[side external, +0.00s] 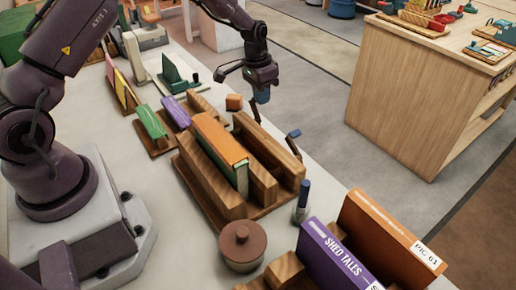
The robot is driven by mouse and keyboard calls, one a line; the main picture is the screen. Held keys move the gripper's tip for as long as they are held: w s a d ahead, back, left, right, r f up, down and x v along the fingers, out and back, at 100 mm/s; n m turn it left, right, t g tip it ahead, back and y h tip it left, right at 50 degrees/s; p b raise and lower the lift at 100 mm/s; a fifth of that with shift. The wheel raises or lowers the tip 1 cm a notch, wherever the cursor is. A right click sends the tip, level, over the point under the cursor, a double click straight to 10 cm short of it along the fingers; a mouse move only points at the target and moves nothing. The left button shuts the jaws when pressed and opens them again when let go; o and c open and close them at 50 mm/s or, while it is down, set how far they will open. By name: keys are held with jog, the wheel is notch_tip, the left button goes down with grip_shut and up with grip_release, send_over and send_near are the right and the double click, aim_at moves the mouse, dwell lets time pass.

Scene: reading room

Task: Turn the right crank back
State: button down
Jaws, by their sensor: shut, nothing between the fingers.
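A wooden press (229,204) stands in the middle of the table, with an orange-topped green book (222,139) upright between its boards. A small dark crank with a blue grip (294,134) sticks out at the press's right side. Another blue upright grip on a grey base (302,200) stands near the press's front right corner. I cannot tell which of these is the right crank. My gripper (262,97) is shut and empty, pointing down above the far right end of the press. It looks apart from both grips, though depth is hard to judge.
A brown lidded pot (242,246) stands in front of the press. A purple book (335,255) and an orange book (390,240) stand at the front right. A wooden cabinet (420,100) stands across the floor.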

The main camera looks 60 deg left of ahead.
jog(key=s+a+r+n+y, duration=0.1)
jog(key=s+a+r, duration=0.1)
jog(key=a+r, duration=0.4)
jog(key=shift+s+a+r+g, duration=0.35)
jog(key=shift+s+r+g, duration=0.05)
jog(key=shift+r, duration=0.45)
jog(key=s+d+r+t, duration=0.2)
jog(key=s+d+r, duration=0.3)
jog(key=s, duration=0.3)
jog(key=s+d+r+t, duration=0.1)
jog(key=s+d+r, duration=0.5)
jog(key=s, duration=0.3)
jog(key=s+d+r+t, duration=0.2)
jog(key=s+d+r, duration=0.4)
jog(key=s, duration=0.3)
jog(key=shift+r+t, duration=0.3)
